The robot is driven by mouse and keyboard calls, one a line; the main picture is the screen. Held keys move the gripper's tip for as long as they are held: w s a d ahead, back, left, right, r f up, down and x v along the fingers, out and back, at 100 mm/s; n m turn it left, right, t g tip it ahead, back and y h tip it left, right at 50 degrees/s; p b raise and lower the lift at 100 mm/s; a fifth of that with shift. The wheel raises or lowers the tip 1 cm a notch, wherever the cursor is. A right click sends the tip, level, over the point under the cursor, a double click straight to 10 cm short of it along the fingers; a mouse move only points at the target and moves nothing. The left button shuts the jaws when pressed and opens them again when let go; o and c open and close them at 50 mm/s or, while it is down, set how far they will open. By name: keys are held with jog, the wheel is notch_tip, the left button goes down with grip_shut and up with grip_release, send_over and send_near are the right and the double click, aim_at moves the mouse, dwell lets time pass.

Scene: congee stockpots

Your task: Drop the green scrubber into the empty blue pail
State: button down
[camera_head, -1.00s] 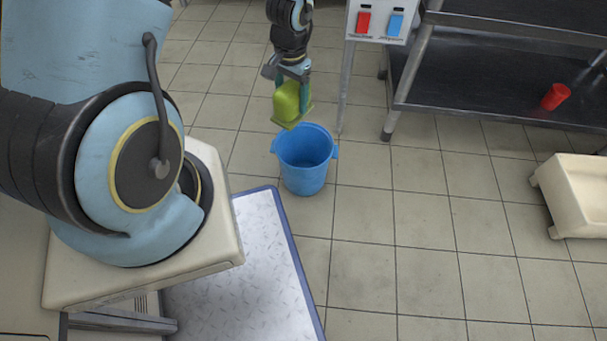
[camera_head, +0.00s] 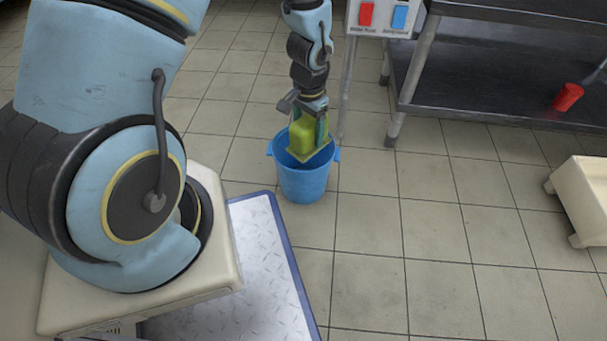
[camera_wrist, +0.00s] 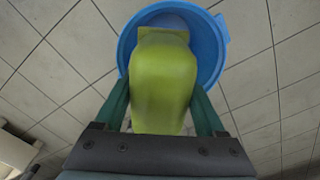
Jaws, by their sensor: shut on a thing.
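The green scrubber (camera_head: 303,139) is held between the fingers of my gripper (camera_head: 308,133), which is shut on it. In the head view it overlaps the mouth of the blue pail (camera_head: 303,183), which stands upright on the tiled floor. In the wrist view the scrubber (camera_wrist: 164,85) fills the space between my gripper's green fingers (camera_wrist: 160,112). The pail's rim (camera_wrist: 215,50) shows around and behind its far end. The scrubber hides much of the pail's inside. I cannot tell exactly how high it is above the rim.
A dark metal shelf (camera_head: 470,95) with a red cup (camera_head: 568,97) stands at the right. A white panel with red and blue switches (camera_head: 383,17) is on a post behind the pail. A cream container (camera_head: 583,200) is at the right edge. Floor right of the pail is clear.

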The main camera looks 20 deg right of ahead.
grip_release()
dwell(0.3)
notch_tip(320, 180, up, 11)
jog(key=p, duration=0.5)
jog(key=shift+f, duration=0.15)
